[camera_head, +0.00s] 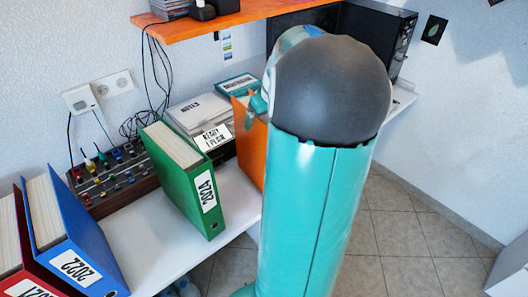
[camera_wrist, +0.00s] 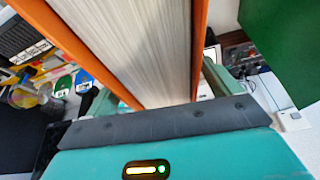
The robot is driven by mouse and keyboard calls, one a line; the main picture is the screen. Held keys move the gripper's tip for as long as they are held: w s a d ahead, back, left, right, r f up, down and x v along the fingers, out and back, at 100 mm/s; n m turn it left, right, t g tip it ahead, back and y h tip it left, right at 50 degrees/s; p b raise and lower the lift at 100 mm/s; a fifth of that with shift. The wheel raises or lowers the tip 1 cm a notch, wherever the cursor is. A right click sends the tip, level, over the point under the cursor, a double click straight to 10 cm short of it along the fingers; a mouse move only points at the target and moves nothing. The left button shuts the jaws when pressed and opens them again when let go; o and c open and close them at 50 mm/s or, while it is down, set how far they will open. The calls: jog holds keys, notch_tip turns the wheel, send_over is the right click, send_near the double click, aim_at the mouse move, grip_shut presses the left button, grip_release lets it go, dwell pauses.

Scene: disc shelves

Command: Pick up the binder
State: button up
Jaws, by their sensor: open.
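An orange binder (camera_head: 254,147) stands on the white shelf, partly hidden behind my arm. In the wrist view the orange binder (camera_wrist: 198,40) is close, with its white page block facing me and its orange covers on both sides. My gripper (camera_wrist: 158,92) is open, with a finger near each side of the binder; I cannot tell whether they touch it. In the head view only part of my gripper (camera_head: 258,103) shows near the binder's top. A green binder (camera_head: 184,170) marked 2024 stands to the left, a blue binder (camera_head: 68,248) marked 2022 and a red binder (camera_head: 15,245) farther left.
A box marked NOTES (camera_head: 199,109) and other boxes stand behind the binders. A mixer-like device (camera_head: 112,178) with coloured knobs and cables sits at the wall. An orange upper shelf (camera_head: 235,20) hangs above. The white shelf (camera_head: 150,240) is bare between the blue and green binders.

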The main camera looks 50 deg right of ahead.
jog(key=shift+f, duration=0.25)
jog(key=shift+c, duration=0.4)
jog(key=c, duration=1.8)
grip_shut()
jog(key=shift+r, duration=0.25)
